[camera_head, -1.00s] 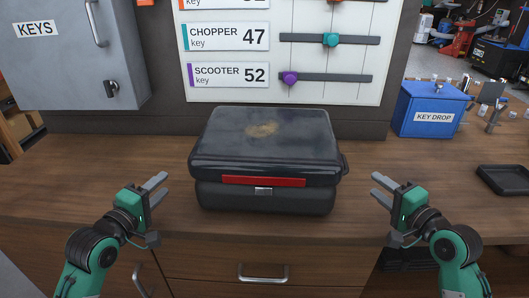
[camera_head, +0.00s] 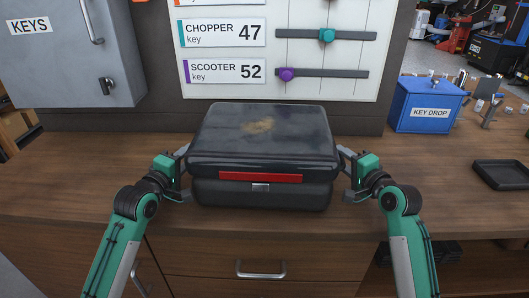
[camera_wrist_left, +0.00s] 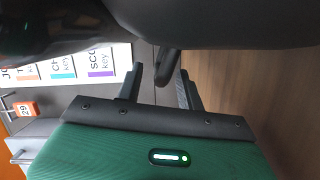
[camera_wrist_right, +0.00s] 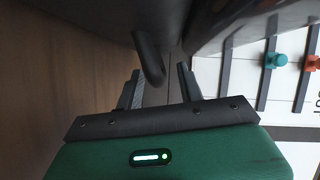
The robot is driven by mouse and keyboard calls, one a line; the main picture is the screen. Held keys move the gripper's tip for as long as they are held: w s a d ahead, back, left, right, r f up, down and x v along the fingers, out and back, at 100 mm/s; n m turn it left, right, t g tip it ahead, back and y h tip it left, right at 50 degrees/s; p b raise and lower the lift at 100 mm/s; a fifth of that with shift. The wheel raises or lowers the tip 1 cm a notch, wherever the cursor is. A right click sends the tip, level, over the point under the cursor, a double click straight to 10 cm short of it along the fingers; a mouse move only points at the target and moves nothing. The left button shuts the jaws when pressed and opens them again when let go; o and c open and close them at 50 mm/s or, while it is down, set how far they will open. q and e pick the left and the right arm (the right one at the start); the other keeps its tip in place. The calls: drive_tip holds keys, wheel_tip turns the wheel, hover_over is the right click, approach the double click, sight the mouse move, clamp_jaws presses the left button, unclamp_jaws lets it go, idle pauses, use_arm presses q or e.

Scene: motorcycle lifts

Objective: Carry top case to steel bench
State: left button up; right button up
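The black top case (camera_head: 262,140) with a red strip and a latch sits closed on the wooden counter (camera_head: 90,180). My left gripper (camera_head: 183,165) is at the case's left side and my right gripper (camera_head: 345,165) at its right side. In the left wrist view the open fingers (camera_wrist_left: 160,88) stand either side of a dark handle (camera_wrist_left: 167,68) on the case. In the right wrist view the open fingers (camera_wrist_right: 160,85) likewise flank a handle (camera_wrist_right: 149,58). Neither pair visibly clamps its handle. I cannot make out a steel bench.
A blue key drop box (camera_head: 428,105) and a black tray (camera_head: 502,174) are on the counter to the right. A grey key cabinet (camera_head: 70,55) and a key board (camera_head: 275,50) are behind. The counter's front edge is close, above drawers.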

use_arm(q)
drive_tip(key=shift+w+d, duration=0.2)
drive_tip(key=shift+w, duration=0.4)
use_arm(e)
drive_tip(key=shift+w+a, duration=0.3)
drive_tip(key=shift+w, duration=0.3)
use_arm(q)
drive_tip(key=shift+c, duration=0.5)
use_arm(e)
drive_tip(key=shift+c, duration=0.5)
use_arm(q)
clamp_jaws()
use_arm(e)
clamp_jaws()
use_arm(q)
drive_tip(key=shift+f, duration=0.1)
use_arm(e)
drive_tip(key=shift+f, duration=0.1)
